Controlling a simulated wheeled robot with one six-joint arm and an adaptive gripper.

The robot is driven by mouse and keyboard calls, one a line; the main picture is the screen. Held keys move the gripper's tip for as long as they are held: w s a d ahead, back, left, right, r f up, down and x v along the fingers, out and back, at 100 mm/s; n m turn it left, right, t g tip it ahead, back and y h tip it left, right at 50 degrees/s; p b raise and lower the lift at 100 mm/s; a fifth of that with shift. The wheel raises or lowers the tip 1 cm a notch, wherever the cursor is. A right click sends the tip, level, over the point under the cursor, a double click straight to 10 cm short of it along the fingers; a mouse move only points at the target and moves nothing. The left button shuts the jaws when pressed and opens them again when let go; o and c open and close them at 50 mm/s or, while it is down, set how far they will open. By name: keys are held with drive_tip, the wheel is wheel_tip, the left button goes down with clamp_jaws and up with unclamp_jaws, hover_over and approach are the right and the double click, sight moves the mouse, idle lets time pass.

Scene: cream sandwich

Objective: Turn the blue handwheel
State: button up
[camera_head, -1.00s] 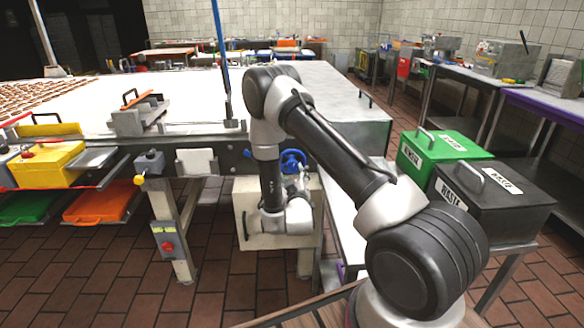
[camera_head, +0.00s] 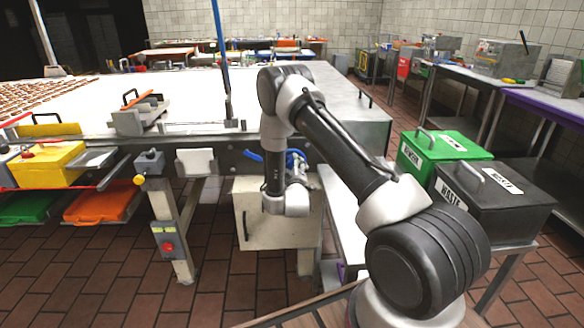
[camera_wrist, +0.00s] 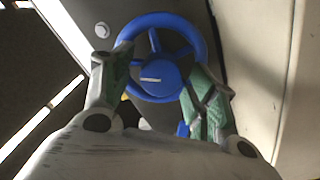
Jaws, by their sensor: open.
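The blue handwheel (camera_wrist: 160,70) faces my wrist camera, with its ring, spokes and hub in clear view. My gripper (camera_wrist: 159,64) is open, with one green-padded finger over the wheel's left rim and the other over its lower right rim. Whether the fingers touch the rim I cannot tell. In the head view the handwheel (camera_head: 297,155) shows only in part below the table edge, behind my arm.
The long white table (camera_head: 200,100) stands above and behind the wheel. A pale box (camera_head: 250,225) sits below it. A green bin (camera_head: 440,150) and a black waste bin (camera_head: 500,190) stand to the right. A yellow box (camera_head: 45,165) is at the left.

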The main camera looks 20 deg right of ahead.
drive_tip(key=c, duration=1)
drive_tip(key=shift+m, duration=0.3)
drive_tip(key=m, duration=0.3)
drive_tip(key=shift+m, duration=0.3)
drive_tip(key=m, duration=0.3)
drive_tip(key=shift+d+m, duration=0.1)
drive_tip(key=shift+m, duration=0.3)
drive_tip(key=m, duration=0.4)
drive_tip(key=shift+s+d, duration=0.1)
drive_tip(key=shift+m, duration=1.8)
